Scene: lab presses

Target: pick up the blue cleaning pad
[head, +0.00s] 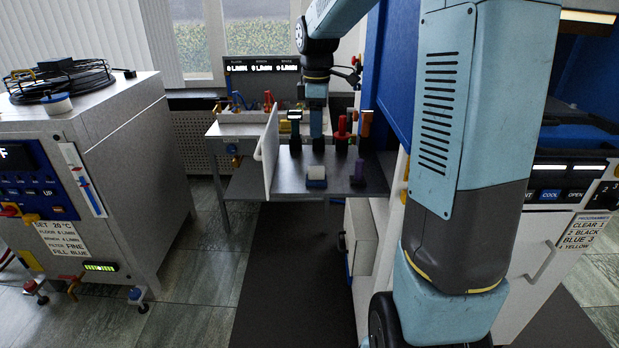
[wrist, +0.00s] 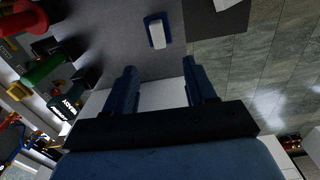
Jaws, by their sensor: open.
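The blue cleaning pad (head: 316,183) looks like a small blue block with a white top, on the front part of the grey shelf. It also shows in the wrist view (wrist: 149,36), near the top edge, beyond my fingertips. My gripper (wrist: 160,78) has its two blue fingers apart with nothing between them. In the head view my gripper (head: 316,130) points down over the shelf, behind the pad and apart from it.
The grey shelf (head: 334,186) also carries a purple piece (head: 358,173), a red-handled tool (head: 342,133), a green-handled tool (head: 295,136) and an orange one (head: 366,124). A white panel (head: 269,150) stands upright at its left edge. A cabinet (head: 120,150) stands farther left.

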